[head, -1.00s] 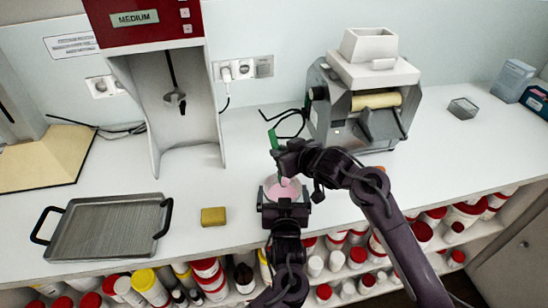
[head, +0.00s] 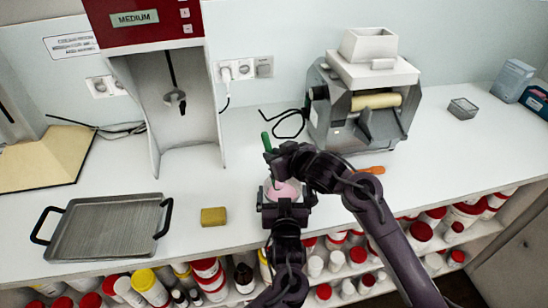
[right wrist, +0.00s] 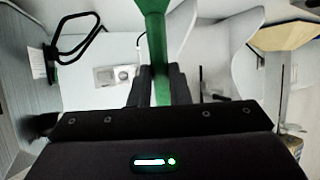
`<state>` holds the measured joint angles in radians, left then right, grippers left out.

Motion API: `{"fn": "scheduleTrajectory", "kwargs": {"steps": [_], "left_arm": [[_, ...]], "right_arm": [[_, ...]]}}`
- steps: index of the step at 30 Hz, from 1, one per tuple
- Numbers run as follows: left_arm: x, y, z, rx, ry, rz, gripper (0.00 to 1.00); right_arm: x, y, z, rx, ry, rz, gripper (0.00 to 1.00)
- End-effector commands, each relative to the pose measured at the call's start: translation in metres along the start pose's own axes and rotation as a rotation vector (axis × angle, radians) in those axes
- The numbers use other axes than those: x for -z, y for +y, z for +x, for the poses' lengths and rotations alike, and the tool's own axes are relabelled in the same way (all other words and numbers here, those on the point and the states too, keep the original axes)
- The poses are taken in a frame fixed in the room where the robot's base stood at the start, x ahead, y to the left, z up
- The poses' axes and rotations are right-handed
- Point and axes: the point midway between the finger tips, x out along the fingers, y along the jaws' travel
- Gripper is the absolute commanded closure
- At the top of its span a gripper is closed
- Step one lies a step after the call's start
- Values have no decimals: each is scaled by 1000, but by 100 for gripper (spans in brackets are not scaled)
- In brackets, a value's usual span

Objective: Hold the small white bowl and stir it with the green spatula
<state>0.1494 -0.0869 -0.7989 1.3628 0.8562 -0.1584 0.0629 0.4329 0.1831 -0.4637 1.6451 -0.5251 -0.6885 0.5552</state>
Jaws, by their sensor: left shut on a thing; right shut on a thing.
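The small white bowl (head: 283,190) holds something pink and stands near the front edge of the counter. My left gripper (head: 284,205) is shut on the bowl's near side. The green spatula (head: 266,142) sticks up from my right gripper (head: 275,160), which is shut on it above the bowl. The right wrist view shows the green spatula (right wrist: 158,50) between the two dark fingers (right wrist: 160,85). The spatula's lower end is hidden behind my right gripper in the head view, so I cannot tell whether it touches the pink contents.
A grey tray (head: 108,200) with black handles and a yellow sponge (head: 213,216) lie to the left. A red-topped machine (head: 148,20) stands behind them. A grey roller machine (head: 362,105) stands at the back right. An orange-handled tool (head: 372,170) lies right of my right arm.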

Motion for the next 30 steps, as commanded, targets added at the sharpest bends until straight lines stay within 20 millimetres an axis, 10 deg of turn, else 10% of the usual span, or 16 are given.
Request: {"fn": "scheduleTrajectory", "kwargs": {"steps": [30], "left_arm": [[0,0,0,0,1,0,31]], "right_arm": [[0,-26,0,0,1,0,100]]}}
